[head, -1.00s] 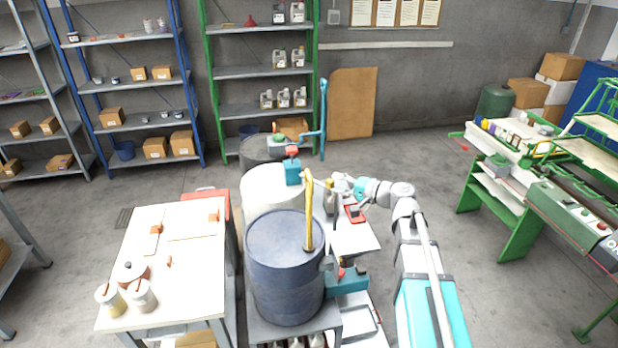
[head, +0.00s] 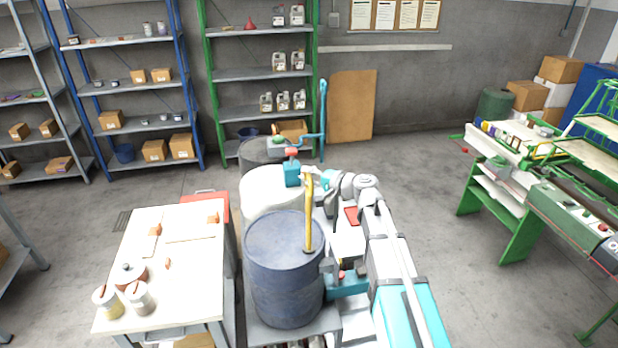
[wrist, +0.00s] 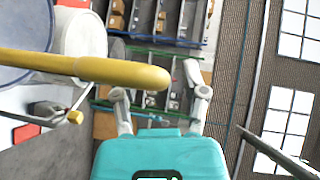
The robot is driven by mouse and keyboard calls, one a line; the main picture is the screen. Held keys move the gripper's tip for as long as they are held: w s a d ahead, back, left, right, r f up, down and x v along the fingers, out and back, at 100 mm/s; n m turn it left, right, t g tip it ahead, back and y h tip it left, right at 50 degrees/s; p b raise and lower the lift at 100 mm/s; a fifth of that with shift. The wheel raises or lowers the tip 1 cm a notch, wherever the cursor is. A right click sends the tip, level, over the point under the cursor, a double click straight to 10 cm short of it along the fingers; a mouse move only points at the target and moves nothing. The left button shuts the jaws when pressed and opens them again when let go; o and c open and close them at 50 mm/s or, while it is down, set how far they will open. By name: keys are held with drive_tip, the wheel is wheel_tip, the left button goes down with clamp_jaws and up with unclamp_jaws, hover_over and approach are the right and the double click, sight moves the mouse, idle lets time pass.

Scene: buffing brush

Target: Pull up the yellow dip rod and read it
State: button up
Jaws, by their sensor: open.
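The yellow dip rod (head: 309,222) stands nearly upright at the right edge of the blue drum's (head: 284,268) top. In the wrist view the rod (wrist: 70,67) runs in from the left. No markings on the rod are legible.
A white drum (head: 262,187) and a teal pump with a blue pipe (head: 322,110) stand behind the blue drum. A white-topped bench (head: 190,275) with cans is to the left. A green-framed workstation (head: 510,200) is far right, with clear floor between.

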clamp_jaws()
drive_tip(key=shift+r, duration=0.1)
idle(0.3)
wheel_tip(320, 180, up, 4)
drive_tip(key=p, duration=0.4)
idle(0.3)
unclamp_jaws()
